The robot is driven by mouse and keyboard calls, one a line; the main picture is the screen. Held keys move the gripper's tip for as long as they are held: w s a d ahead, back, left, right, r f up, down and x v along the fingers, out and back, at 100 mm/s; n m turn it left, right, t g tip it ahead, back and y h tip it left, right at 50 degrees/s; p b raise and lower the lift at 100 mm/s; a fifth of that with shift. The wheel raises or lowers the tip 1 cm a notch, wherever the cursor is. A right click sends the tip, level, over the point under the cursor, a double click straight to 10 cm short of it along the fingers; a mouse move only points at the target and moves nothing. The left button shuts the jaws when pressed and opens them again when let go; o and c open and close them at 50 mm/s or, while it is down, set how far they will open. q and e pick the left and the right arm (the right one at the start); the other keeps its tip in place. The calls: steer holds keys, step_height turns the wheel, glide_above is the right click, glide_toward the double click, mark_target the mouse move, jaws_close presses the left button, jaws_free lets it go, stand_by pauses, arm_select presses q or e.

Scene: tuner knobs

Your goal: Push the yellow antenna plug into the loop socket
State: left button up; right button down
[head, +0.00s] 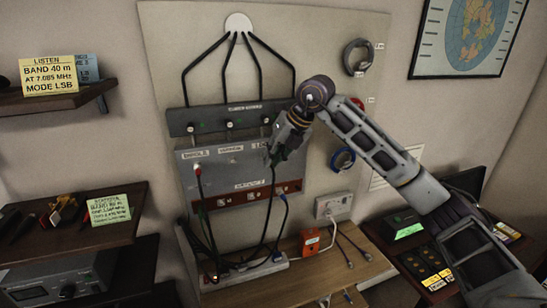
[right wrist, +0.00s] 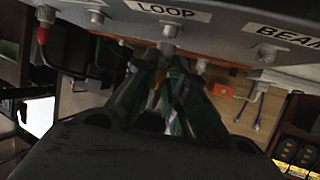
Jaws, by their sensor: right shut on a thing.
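My right gripper (head: 277,152) is at the right part of the grey antenna panel (head: 222,165), in front of the loop area. In the right wrist view its fingers (right wrist: 163,78) are close together, with a small yellow part of the antenna plug (right wrist: 153,98) between them. Most of the plug is hidden by the fingers. The LOOP label (right wrist: 167,11) is on the panel edge, with a metal loop socket (right wrist: 169,29) just below it. The fingertips are close to this socket; whether the plug touches it I cannot tell. My left gripper is not in view.
A red plug (head: 197,171) sits in the panel's left socket, and it also shows in the right wrist view (right wrist: 45,15). A BEAM label (right wrist: 287,34) is beside LOOP. Dark cables hang down to a power strip (head: 243,274). An orange box (head: 311,241) is on the bench.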

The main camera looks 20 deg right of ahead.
steer(key=shift+w+p, duration=0.3)
steer(key=shift+w, duration=0.35)
steer(key=c, duration=1.4)
jaws_free()
steer(key=shift+o, duration=0.2)
steer(key=v, duration=1.2)
steer(key=shift+w, duration=0.1)
